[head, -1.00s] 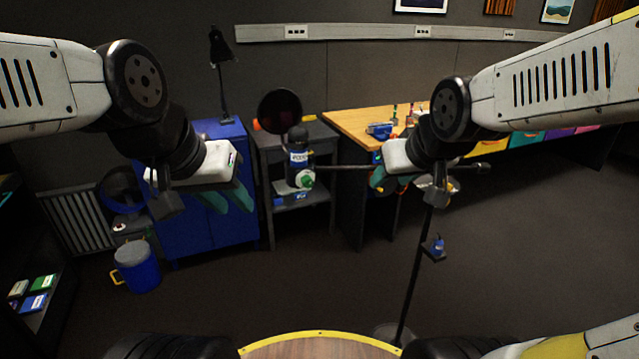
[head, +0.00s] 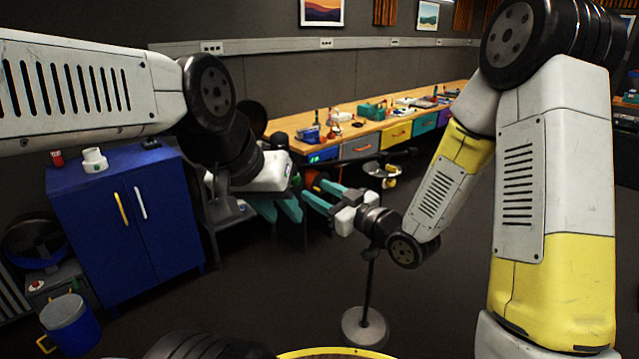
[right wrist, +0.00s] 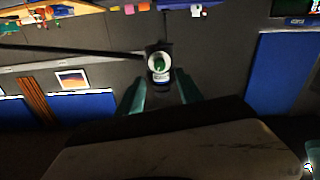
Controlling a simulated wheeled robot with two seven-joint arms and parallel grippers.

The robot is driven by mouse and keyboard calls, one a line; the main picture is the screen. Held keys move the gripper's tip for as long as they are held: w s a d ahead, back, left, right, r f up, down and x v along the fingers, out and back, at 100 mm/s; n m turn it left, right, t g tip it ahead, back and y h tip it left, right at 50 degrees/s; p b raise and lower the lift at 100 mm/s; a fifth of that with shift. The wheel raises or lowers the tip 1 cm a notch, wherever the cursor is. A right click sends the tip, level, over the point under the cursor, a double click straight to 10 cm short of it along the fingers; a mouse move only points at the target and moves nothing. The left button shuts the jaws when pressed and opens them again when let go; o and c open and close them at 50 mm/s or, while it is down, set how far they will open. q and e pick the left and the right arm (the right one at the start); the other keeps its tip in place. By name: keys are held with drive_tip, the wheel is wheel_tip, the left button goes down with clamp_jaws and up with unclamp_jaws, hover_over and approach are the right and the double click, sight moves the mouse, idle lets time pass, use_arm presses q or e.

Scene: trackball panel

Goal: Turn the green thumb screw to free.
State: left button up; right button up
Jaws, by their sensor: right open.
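The green thumb screw (right wrist: 160,63) shows in the right wrist view, set in a white ring on a dark device (right wrist: 160,48). It lies beyond and between my right fingertips, apart from them. In the head view the screw is hidden behind my left arm and gripper. My right gripper (head: 318,190) is open and points left in the head view; its teal fingers also show in the right wrist view (right wrist: 160,82) with nothing between them. My left gripper (head: 286,214) hangs just left of it, with its teal fingers apart and no object seen between them.
A long wooden workbench (head: 365,122) runs along the back. A thin black pole stands on a round base (head: 364,328) in front.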

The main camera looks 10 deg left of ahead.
sight(298, 181)
drive_tip(key=x, duration=0.7)
clamp_jaws()
